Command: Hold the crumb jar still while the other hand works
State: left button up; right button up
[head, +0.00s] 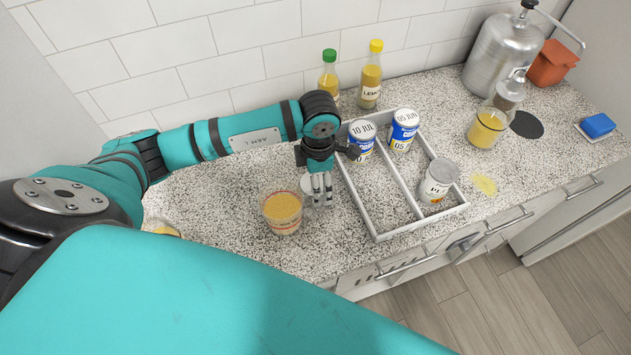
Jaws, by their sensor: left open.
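A clear jar with yellow crumbs (487,127) and a grey lid stands upright on the counter at the right. A clear open cup of tan crumbs (283,211) stands at the centre; I cannot tell for certain which of the two is the crumb jar. My left gripper (321,202) points down just right of the open cup, apart from it, open with nothing seen between its fingers. It is far left of the lidded jar. My right gripper is not in view.
A white divided tray (377,238) holds two blue-labelled cans (403,131) and a white canister (438,182). Two bottles (370,76) stand at the wall. Yellow crumbs (484,185) lie spilled near the front edge. A metal tank (503,55) and blue sponge (598,125) are at right.

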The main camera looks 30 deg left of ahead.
pick_arm(q)
jog(key=c, duration=0.7)
notch_tip(320, 180, up, 9)
jog(key=b, duration=0.2)
jog(key=shift+b, duration=0.35)
jog(key=shift+r, duration=0.6)
